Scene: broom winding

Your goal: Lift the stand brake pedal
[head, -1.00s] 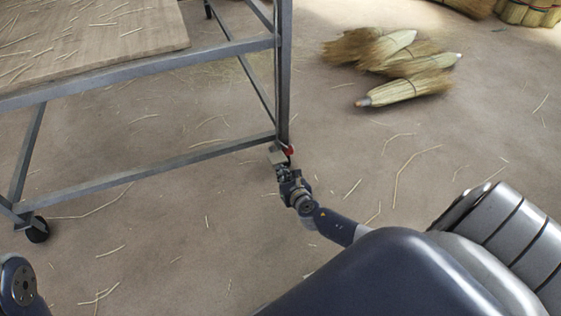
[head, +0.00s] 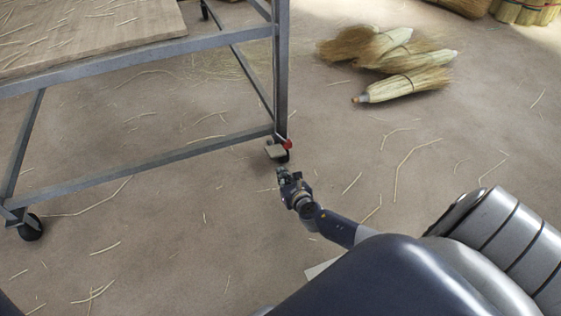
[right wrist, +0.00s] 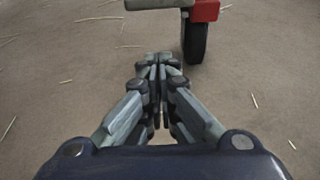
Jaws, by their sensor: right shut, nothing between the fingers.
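The stand brake pedal (head: 274,152) is a small pale grey plate at the foot of the metal stand's near right leg, beside a red part (head: 287,144). In the right wrist view the pedal (right wrist: 155,4) shows only partly at the top edge, left of the red bracket (right wrist: 206,10) and the black caster wheel (right wrist: 195,42). My right gripper (head: 281,172) is shut and empty, low over the floor just in front of the pedal and apart from it. Its closed fingers (right wrist: 154,62) point toward the pedal. My left gripper is out of view.
The metal stand (head: 150,163) carries a wooden board (head: 90,30) strewn with straw. Another caster (head: 31,228) is at its left leg. Broom heads (head: 405,85) lie on the floor at the upper right. The floor around my right gripper is open, with loose straws.

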